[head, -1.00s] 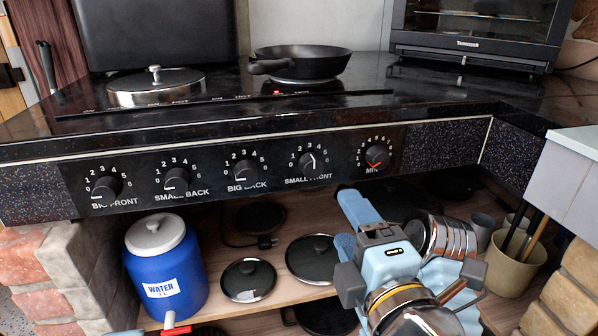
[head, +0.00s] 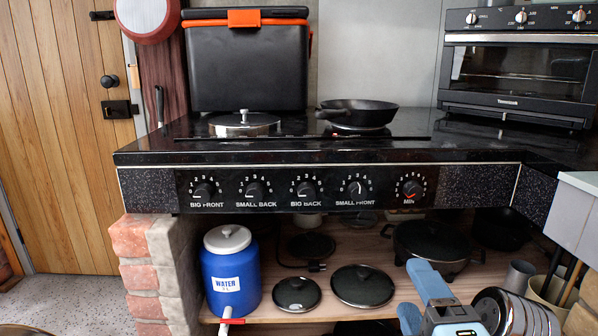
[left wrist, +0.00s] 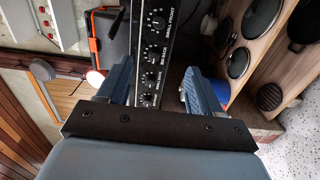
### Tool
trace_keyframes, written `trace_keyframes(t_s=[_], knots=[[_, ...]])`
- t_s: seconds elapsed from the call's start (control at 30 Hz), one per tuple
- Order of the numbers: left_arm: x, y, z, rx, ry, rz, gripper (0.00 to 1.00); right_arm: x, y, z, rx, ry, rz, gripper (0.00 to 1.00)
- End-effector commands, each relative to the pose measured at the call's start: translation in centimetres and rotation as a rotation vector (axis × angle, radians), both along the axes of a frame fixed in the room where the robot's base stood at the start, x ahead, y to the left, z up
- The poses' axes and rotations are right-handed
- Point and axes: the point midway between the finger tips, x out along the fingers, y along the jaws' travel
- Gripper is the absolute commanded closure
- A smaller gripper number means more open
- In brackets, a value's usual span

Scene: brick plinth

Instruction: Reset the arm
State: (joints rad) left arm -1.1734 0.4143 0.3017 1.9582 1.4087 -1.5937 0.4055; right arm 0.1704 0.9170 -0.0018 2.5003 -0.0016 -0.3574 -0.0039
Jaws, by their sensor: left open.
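My left gripper (head: 409,287) shows at the lower right of the head view, pale blue with a ridged pad. Its wrist lies partly below the picture edge. In the left wrist view its blue fingers (left wrist: 156,88) stand apart with nothing held between them. The stove's knob panel (left wrist: 152,55) shows beyond and between them. In the head view the gripper is in front of the lower shelf, below the knob panel (head: 330,190). My right gripper is not in view.
A black pan (head: 362,112) and a lidded pot (head: 243,123) stand on the black counter. A blue water jug (head: 230,280), lids (head: 362,286) and a dark lidded pan (head: 432,240) are on the shelf. A brick pillar (head: 140,262) stands left. Shiny cups (head: 540,318) are near the gripper.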

Motion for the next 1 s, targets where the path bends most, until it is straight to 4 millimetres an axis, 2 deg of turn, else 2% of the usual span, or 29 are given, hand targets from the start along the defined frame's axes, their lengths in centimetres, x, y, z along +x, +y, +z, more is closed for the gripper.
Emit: trace_keyframes(t_s=[0.27,0.37,0.57,0.67,0.77,0.83,0.93,1.0], knots=[[4.8,0.1,-2.5,0.111,0.006,-0.019,0.35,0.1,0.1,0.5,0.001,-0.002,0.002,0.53],[7.0,0.3,-4.0,0.17,0.015,-0.034,0.35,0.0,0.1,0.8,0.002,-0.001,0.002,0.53],[12.7,1.6,-9.1,0.338,0.063,-0.092,0.35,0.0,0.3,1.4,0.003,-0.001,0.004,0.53],[15.8,3.1,-13.1,0.45,0.116,-0.141,0.35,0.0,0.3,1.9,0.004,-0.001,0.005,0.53],[18.7,5.7,-19.0,0.585,0.209,-0.22,0.35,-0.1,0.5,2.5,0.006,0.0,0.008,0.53],[20.0,8.3,-24.3,0.687,0.302,-0.302,0.35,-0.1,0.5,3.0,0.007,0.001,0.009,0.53],[19.7,12.6,-32.1,0.807,0.455,-0.445,0.35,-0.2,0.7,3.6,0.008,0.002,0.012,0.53],[18.1,15.7,-37.1,0.864,0.569,-0.56,0.35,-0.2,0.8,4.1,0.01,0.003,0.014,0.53]])
